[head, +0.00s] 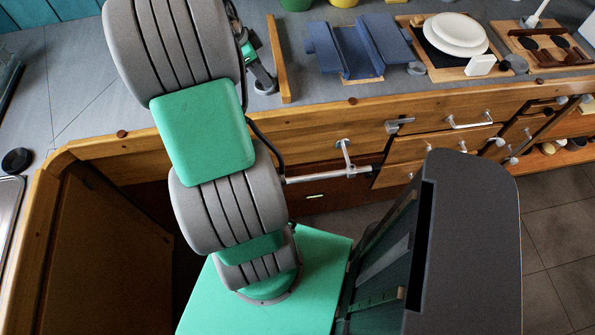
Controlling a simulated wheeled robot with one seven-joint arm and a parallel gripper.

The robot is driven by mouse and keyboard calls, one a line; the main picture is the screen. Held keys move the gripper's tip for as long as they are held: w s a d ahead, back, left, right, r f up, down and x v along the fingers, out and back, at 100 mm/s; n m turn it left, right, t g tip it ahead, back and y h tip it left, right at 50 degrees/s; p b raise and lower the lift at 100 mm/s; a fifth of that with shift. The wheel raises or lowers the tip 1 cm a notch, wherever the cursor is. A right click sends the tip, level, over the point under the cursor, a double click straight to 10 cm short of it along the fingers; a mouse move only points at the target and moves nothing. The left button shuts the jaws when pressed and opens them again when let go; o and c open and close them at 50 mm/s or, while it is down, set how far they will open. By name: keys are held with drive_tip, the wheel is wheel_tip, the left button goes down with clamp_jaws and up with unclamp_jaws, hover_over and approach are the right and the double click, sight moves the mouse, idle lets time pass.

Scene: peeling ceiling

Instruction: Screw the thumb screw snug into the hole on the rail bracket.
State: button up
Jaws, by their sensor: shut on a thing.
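My gripper (261,76), small and partly hidden behind my arm, shows at the back counter, left of an upright wooden strip. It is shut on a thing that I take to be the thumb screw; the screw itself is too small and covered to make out. A grey round piece (267,88) sits on the counter right below the gripper. I cannot tell whether it belongs to the rail bracket. The bracket's hole and the contact between screw and hole cannot be made out.
The upright wooden strip (278,60) stands close to the gripper's right. Farther right are a blue folded stand (355,48), white plates (458,30) and a wooden tray (542,45). A metal rail (325,178) sticks out below the counter edge. The counter at left is mostly clear.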

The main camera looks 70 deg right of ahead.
clamp_jaws()
drive_tip(key=shift+r+p, duration=2.15)
drive_tip(key=shift+r, duration=0.75)
drive_tip(key=shift+f, duration=0.1)
